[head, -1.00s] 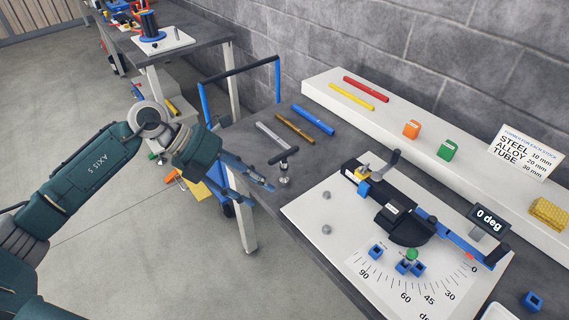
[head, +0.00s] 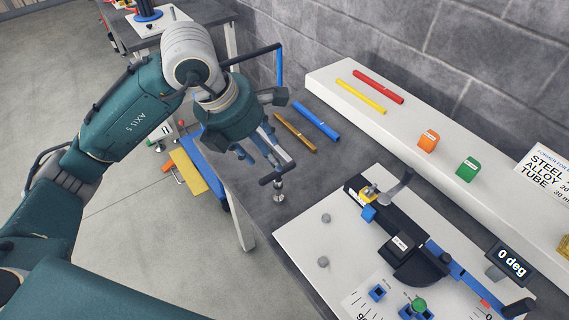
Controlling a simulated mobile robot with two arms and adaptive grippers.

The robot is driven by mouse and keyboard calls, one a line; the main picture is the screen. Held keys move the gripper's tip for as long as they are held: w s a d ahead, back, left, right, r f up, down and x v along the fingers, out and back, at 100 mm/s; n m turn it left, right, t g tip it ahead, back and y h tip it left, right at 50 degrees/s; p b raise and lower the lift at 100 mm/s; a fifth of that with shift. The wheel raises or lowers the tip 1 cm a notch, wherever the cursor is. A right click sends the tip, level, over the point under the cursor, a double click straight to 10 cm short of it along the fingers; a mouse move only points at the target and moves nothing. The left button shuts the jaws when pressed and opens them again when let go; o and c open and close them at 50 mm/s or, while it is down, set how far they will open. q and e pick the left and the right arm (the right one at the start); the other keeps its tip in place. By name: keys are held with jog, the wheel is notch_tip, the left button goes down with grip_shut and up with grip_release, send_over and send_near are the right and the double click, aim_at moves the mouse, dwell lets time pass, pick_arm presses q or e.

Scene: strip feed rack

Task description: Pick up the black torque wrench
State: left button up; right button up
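A small upright tool with a black T-shaped handle (head: 277,173) and a silver shank stands on the dark bench; it is the thing here that best fits the black torque wrench. My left gripper (head: 258,152) hangs just behind and left of the handle, pointing down, its blue fingers apart and nothing seen between them. It appears not to touch the tool, though the gap is hard to judge. My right gripper is out of view.
Bronze (head: 296,132) and blue (head: 316,121) tubes lie behind. A bending fixture (head: 408,252) on a white plate stands right. A white shelf (head: 408,140) holds red and yellow tubes and coloured blocks.

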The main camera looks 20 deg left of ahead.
aim_at(274, 171)
pick_arm(q)
jog(key=x, duration=0.3)
jog(key=shift+s+d+f+p, duration=0.15)
jog(key=shift+f+p, duration=0.05)
jog(key=shift+p, duration=0.15)
jog(key=shift+d+f, duration=0.15)
jog(key=shift+f, duration=0.5)
jog(key=p+x, duration=0.1)
jog(key=x, duration=0.1)
jog(key=a+p+x, duration=0.1)
jog(key=x, duration=0.1)
jog(key=shift+f, duration=0.25)
jog(key=shift+w+d+f, duration=0.2)
jog(key=shift+w+f, duration=0.25)
jog(key=shift+f, duration=0.15)
grip_shut()
